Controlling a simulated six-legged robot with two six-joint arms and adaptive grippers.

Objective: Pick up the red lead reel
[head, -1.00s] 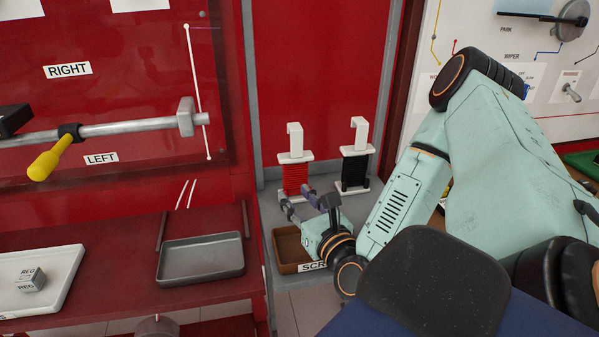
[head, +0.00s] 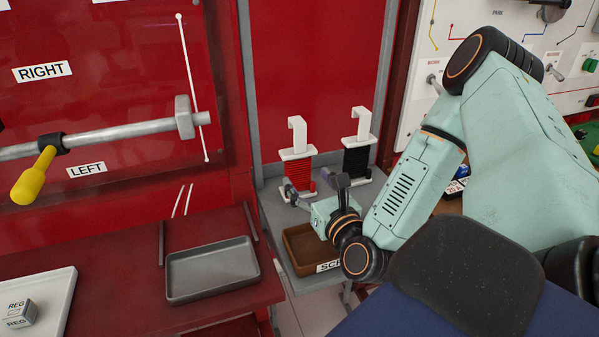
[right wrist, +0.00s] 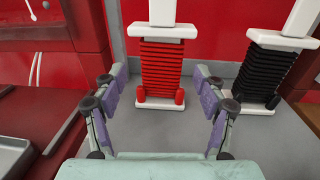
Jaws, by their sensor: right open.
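The red lead reel (head: 299,172) stands upright on a grey shelf, with white end plates and a white hooked handle on top. In the right wrist view the red reel (right wrist: 161,72) is straight ahead, beyond and between my fingers. My right gripper (head: 316,190) is open and empty, close in front of the reel; its fingers also show in the right wrist view (right wrist: 160,103), one on each side of the reel's lower part. My arm and gripper hide part of the reel's base in the head view. My left gripper is not in view.
A black lead reel (head: 356,160) stands close to the right of the red one. A brown scrap tray (head: 305,262) sits on the shelf in front. A grey metal tray (head: 212,272) lies on the red bench at left. A red wall rises behind the reels.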

